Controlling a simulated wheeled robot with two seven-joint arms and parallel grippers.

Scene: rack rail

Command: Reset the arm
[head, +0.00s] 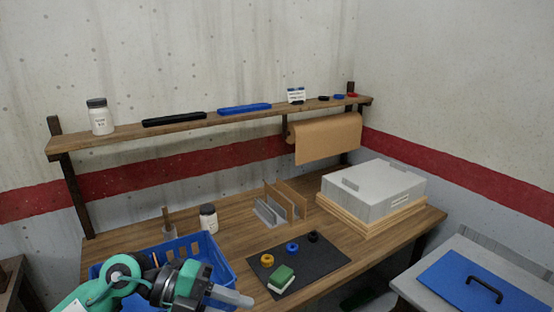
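My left arm comes in at the lower left, over the blue crate (222,262). My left gripper (238,298) points right, with its grey fingers near the crate's front right side. The fingers overlap from this angle, so I cannot tell whether they are open or shut. No held object shows at the fingers. My arm hides much of the crate's inside. My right gripper is out of view.
A black mat (325,268) holds a green and white block (282,279) and several rings. Beyond are a white bottle (208,218), an upright divider rack (270,212) and a grey box (375,188). A loaded shelf (220,119) runs above. A blue lidded surface (480,290) is right.

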